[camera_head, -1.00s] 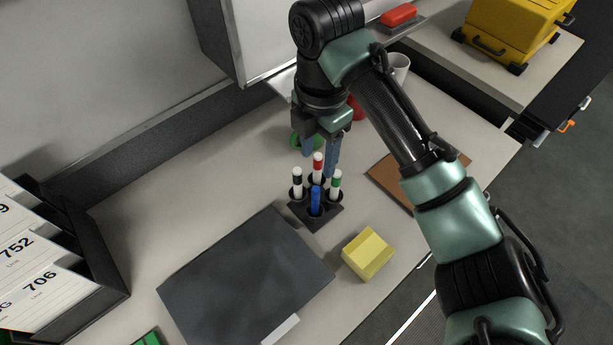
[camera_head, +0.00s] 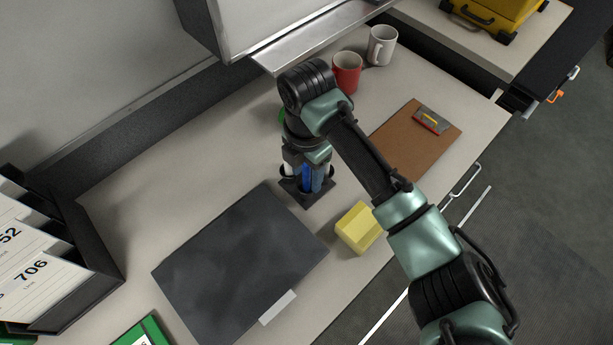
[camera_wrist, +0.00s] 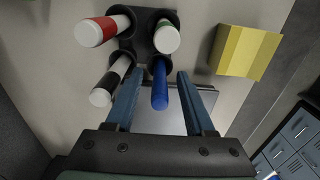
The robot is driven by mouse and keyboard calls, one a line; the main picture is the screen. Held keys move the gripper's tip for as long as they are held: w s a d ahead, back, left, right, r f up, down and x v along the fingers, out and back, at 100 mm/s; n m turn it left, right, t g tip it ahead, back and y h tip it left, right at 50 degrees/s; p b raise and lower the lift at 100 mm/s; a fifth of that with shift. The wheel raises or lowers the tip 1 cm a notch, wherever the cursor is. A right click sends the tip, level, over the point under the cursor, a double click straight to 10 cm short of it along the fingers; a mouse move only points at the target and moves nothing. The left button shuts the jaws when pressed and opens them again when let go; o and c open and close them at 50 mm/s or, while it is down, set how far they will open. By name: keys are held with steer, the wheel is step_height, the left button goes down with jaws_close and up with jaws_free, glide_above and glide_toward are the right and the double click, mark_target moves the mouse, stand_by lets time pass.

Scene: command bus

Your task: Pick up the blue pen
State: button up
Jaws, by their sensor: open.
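The blue pen (camera_wrist: 160,85) stands in one cup of the dark pen holder (camera_wrist: 128,48), seen from above in the wrist view. My gripper (camera_wrist: 160,80) is open, with one blue-grey finger on each side of the pen and a gap on both sides. In the head view the pen (camera_head: 306,175) is partly covered by my gripper (camera_head: 307,178), which points down over the holder (camera_head: 307,196). White markers with red (camera_wrist: 95,31), green (camera_wrist: 167,38) and black (camera_wrist: 105,90) bands stand in the other cups.
A yellow note block (camera_head: 357,228) lies right of the holder, and a dark folder (camera_head: 240,260) lies in front. A red mug (camera_head: 346,72), a white mug (camera_head: 381,46) and a brown clipboard (camera_head: 400,145) are farther back. A file rack (camera_head: 95,270) stands left.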

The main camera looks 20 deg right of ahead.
steer(key=shift+f, duration=0.25)
jaws_close()
steer(key=shift+r, duration=0.15)
